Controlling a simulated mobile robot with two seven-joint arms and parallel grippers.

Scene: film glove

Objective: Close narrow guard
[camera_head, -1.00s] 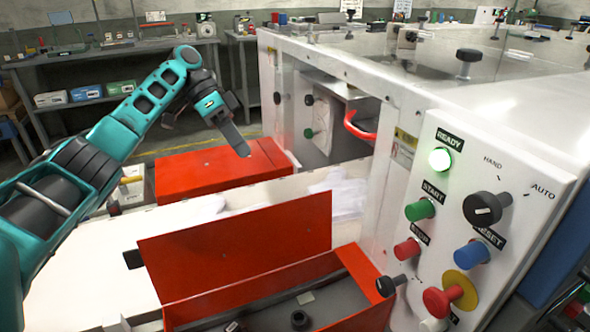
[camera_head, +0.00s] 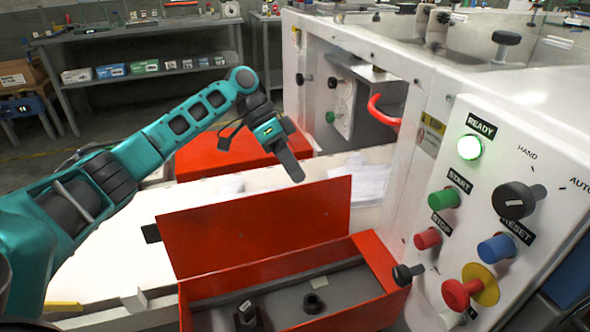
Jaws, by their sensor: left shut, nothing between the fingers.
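A narrow red guard (camera_head: 262,228) stands raised as an upright panel along the back of an open red box (camera_head: 385,262) in front of the white machine. Inside the box a grey floor with dark fittings (camera_head: 314,303) shows. My left gripper (camera_head: 297,176) is shut and empty. It hangs above and behind the raised guard's top edge, apart from it as far as I can see. A second red cover (camera_head: 222,150) lies flat farther back, partly hidden by my left arm. My right gripper is not in view.
The white machine's control panel at the right has a lit READY lamp (camera_head: 469,147), a green START button (camera_head: 444,198) and a red STOP button (camera_head: 428,238). A red handle (camera_head: 384,112) sits in the machine opening. White cloth pieces (camera_head: 360,177) lie on the bed.

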